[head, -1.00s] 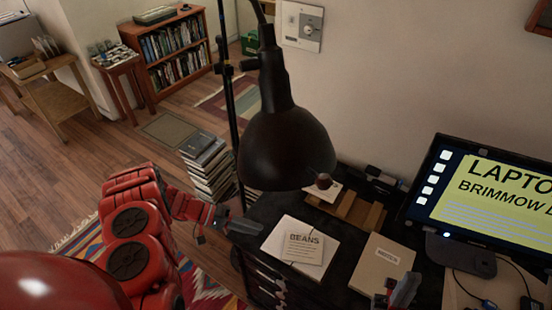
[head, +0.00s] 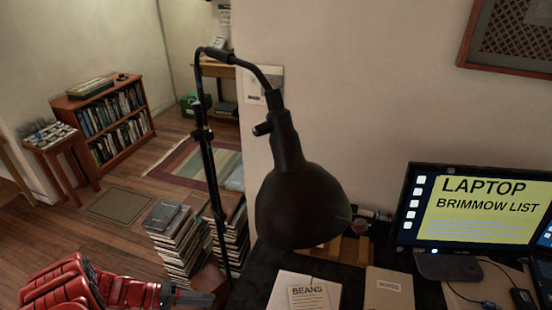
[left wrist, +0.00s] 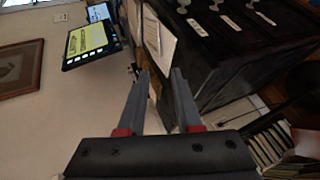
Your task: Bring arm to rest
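My left arm is red and comes in at the lower left of the head view. Its gripper (head: 194,298) is beside the near left corner of the black desk, low in the picture. In the left wrist view the two grey fingers of the left gripper (left wrist: 163,75) stand apart with nothing between them. The dark desk drawers (left wrist: 215,40) lie beyond the fingers there. My right gripper does not show in the views now.
A black lamp (head: 300,205) hangs over the desk (head: 258,288). The desk bears a BEANS paper (head: 309,297), a NOTES booklet (head: 389,287) and a monitor (head: 473,212). Book stacks (head: 178,245) stand on the floor near the left gripper. A bookcase (head: 112,125) stands farther back.

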